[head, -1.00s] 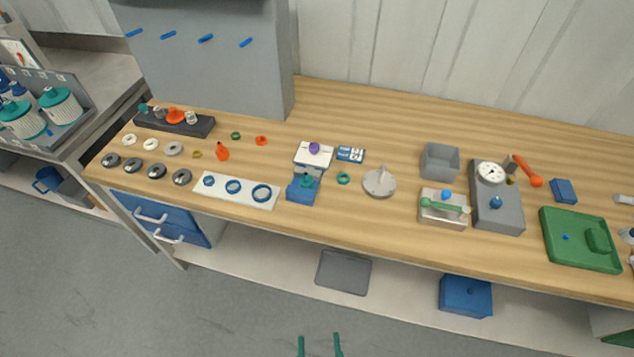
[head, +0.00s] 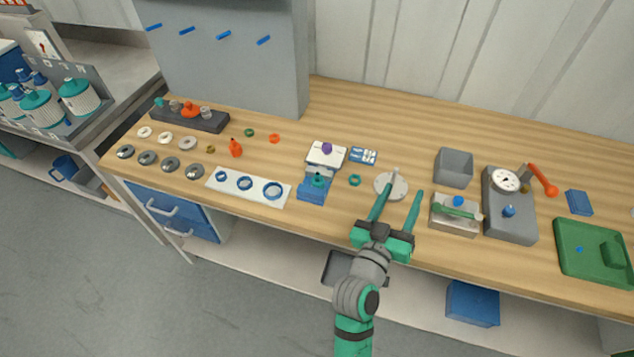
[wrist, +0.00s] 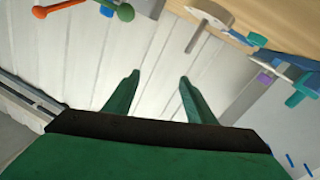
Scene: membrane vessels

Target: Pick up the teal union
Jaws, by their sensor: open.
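Several small teal pieces are in view, and I cannot tell for sure which is the union. A teal ring-like piece (head: 354,180) lies on the bench left of the round grey disc; it also shows in the wrist view (wrist: 257,40). A teal fitting (head: 318,180) sits on a blue block, also seen in the wrist view (wrist: 300,92). Another small teal piece (head: 158,102) stands on the dark rack at the far left. My gripper (head: 404,189) is open and empty, over the bench's front part, right of the ring-like piece; its fingers show in the wrist view (wrist: 160,76).
The round grey disc (head: 391,187) with an upright stem is beside my left finger. A metal block with a green lever (head: 456,214) and a gauge unit (head: 509,205) stand to the right. A white plate with rings (head: 248,186) lies left. The bench's back strip is clear.

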